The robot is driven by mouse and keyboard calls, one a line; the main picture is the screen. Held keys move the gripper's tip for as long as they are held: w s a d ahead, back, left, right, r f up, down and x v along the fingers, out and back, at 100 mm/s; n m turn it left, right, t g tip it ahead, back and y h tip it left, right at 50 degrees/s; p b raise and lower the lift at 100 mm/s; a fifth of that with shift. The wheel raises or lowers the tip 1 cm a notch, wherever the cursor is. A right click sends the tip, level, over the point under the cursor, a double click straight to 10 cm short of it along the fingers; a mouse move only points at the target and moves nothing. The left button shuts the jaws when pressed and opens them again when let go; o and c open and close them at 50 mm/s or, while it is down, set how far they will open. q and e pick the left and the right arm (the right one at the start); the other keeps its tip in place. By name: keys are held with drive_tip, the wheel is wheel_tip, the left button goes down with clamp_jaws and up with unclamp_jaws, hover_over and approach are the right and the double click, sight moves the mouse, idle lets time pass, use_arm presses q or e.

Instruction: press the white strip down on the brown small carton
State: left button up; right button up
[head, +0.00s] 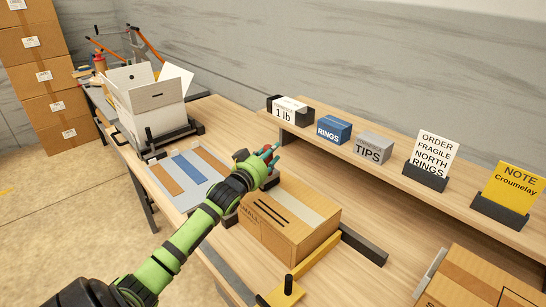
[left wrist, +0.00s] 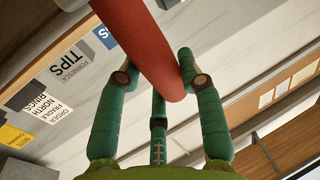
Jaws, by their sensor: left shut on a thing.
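The brown small carton (head: 275,237) stands closed on the bench in the middle of the head view, with "SMALL" and dark lines printed on it. A pale white strip (head: 305,197) runs along its top; I cannot tell how firmly it lies. My left gripper (head: 268,157) is above and behind the carton's far left corner, apart from the strip. It is shut on a red cylinder (left wrist: 158,55), which shows between the green fingers in the left wrist view and only as a small red bit in the head view. My right gripper is not in view.
Dark stop bars (head: 363,244) and a yellow bar with a black knob (head: 288,287) surround the carton. A grey board (head: 207,170) with coloured strips lies left. An open white box (head: 150,105) stands behind it. A raised shelf (head: 395,183) holds small boxes and signs.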

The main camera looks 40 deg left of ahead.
use_arm(q)
drive_tip(key=shift+a, duration=0.55)
drive_tip(key=shift+f, duration=0.1)
drive_tip(key=shift+r+p, duration=0.2)
drive_tip(key=shift+p, duration=0.2)
wheel_tip(320, 180, up, 6)
drive_tip(key=p, duration=0.5)
drive_tip(key=shift+w+p, duration=0.1)
drive_tip(key=shift+p, duration=0.3)
drive_tip(key=shift+f, duration=0.1)
